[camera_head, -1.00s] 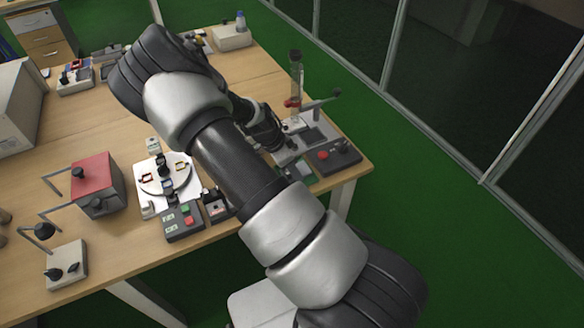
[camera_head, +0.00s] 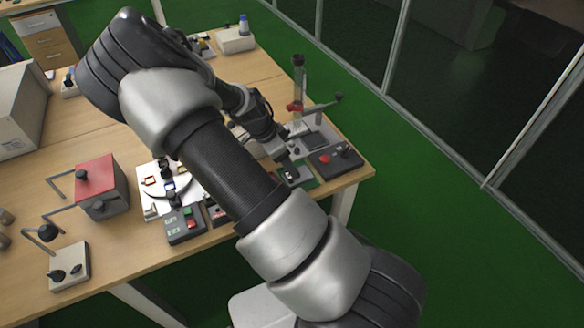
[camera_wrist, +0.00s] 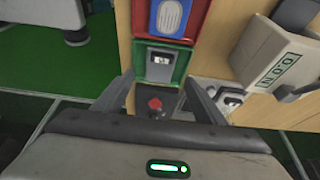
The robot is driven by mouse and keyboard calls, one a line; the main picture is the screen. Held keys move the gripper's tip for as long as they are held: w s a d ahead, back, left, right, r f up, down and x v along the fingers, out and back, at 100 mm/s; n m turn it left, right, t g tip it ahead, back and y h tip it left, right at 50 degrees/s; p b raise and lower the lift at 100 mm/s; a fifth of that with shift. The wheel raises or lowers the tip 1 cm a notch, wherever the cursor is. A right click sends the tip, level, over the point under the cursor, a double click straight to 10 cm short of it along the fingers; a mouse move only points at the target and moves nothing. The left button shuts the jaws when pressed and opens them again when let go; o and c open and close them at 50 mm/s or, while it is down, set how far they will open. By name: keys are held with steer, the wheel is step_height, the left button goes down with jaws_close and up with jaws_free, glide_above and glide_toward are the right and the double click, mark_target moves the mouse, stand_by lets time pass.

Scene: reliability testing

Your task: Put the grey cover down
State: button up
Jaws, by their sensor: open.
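My gripper (camera_wrist: 160,80) is open in the wrist view, its two fingers apart with nothing held between them. I cannot pick out a grey cover for certain in either view. My arm hides part of the table.
A light grey box marked "0.0 N" (camera_wrist: 275,58) stands beside my gripper. The red-button box (camera_head: 333,159) and a stand with a clear column (camera_head: 299,75) are near the table's right edge. A red-topped box (camera_head: 97,175) stands left.

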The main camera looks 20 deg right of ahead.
steer(key=s+a+r+n+t+y, duration=0.1)
steer(key=s+a+r+n+y, duration=0.3)
steer(key=r, duration=0.7)
steer(key=s+a+r+n+t+y, duration=0.1)
steer(key=s+a+r+n+y, duration=0.1)
steer(key=s+a+r+n, duration=0.45)
steer(key=s+a+r+n+t+h, duration=0.1)
steer(key=s+r+n+t, duration=0.2)
steer(key=s+r+n, duration=0.4)
steer(key=s+r, duration=0.5)
steer(key=r, duration=0.3)
steer(key=shift+s+a+r+h, duration=0.15)
steer(key=shift+s+r+h, duration=0.1)
steer(key=shift+r+h, duration=0.1)
